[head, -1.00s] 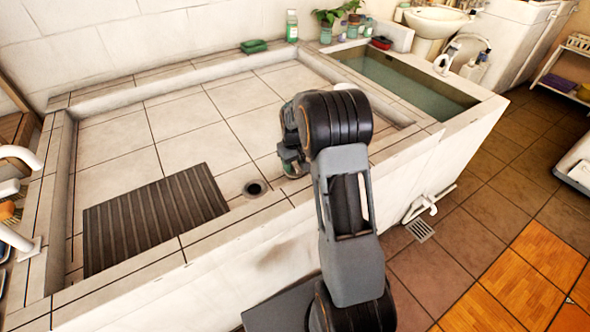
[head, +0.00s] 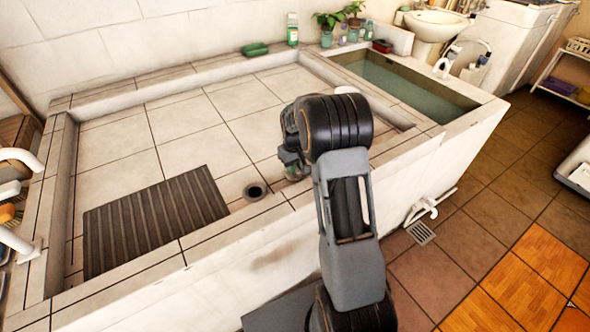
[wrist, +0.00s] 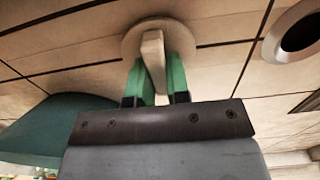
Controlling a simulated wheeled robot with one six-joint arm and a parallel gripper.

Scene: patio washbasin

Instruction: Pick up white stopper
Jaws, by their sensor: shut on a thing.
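The white stopper (wrist: 153,60) shows in the wrist view as a pale round disc with an upright flat grip. The two green fingers of my gripper (wrist: 156,82) are shut on that grip, one on each side. I cannot tell whether the disc touches the basin floor. In the head view my gripper (head: 295,168) is low over the tiled basin floor, mostly behind my arm, and the stopper is hidden there.
The round drain hole (head: 255,190) lies just left of my gripper and also shows in the wrist view (wrist: 296,30). A ribbed dark mat (head: 155,220) lies further left. The basin's front rim (head: 235,228) is close. A water-filled trough (head: 405,80) is at the back right.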

